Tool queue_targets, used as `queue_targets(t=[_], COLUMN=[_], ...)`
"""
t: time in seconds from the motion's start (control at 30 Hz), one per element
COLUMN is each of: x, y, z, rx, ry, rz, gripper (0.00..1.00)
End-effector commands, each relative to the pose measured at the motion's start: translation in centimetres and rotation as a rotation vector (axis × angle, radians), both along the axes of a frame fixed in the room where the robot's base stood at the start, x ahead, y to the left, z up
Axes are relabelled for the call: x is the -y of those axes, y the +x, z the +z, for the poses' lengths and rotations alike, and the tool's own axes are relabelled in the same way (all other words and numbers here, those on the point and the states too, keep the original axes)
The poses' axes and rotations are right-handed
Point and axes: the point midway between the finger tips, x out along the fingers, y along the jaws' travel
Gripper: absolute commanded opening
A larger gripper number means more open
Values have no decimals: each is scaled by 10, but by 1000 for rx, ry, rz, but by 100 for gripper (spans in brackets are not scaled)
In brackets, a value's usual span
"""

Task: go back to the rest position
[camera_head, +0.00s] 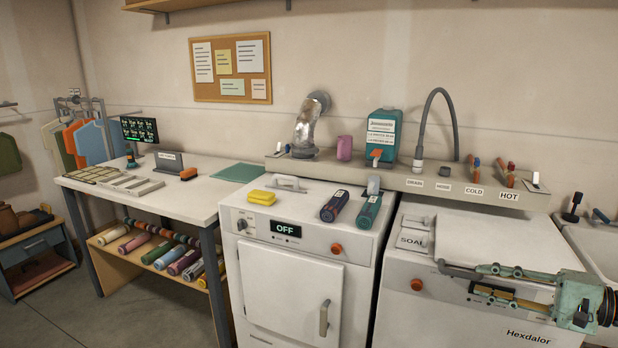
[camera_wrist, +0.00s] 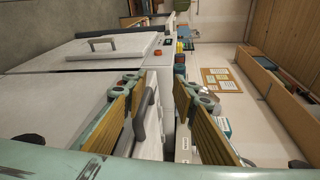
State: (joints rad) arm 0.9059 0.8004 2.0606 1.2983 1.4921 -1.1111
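My gripper (camera_head: 478,281) is at the right of the head view, in front of the white washer labelled Hexdalor (camera_head: 430,320). Its two fingers point left and stand apart with nothing held between them. In the wrist view, my gripper (camera_wrist: 158,95) also shows spread yellow-brown finger pads. A grey bar handle (camera_head: 455,269) runs along the front edge of the washer's lid (camera_head: 480,240), close to the fingertips. In the wrist view, a dark handle (camera_wrist: 139,118) shows just beside the left finger; I cannot tell whether they touch.
A second white machine (camera_head: 290,285) with an OFF display stands left of the washer, bottles on top. Behind are a ledge with a teal jug (camera_head: 381,135), a hose (camera_head: 424,120) and taps. A white table (camera_head: 190,200) stands left; a sink (camera_head: 600,250) is right. Open floor lies front left.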

Motion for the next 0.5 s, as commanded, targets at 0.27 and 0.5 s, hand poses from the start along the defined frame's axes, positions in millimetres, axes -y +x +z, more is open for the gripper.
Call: queue_targets(t=[0.27, 0.5], x=[-57, -100], y=[-13, -30], z=[33, 56], rx=[-57, -107], ry=[-61, -121], rz=[122, 214], gripper=[26, 26])
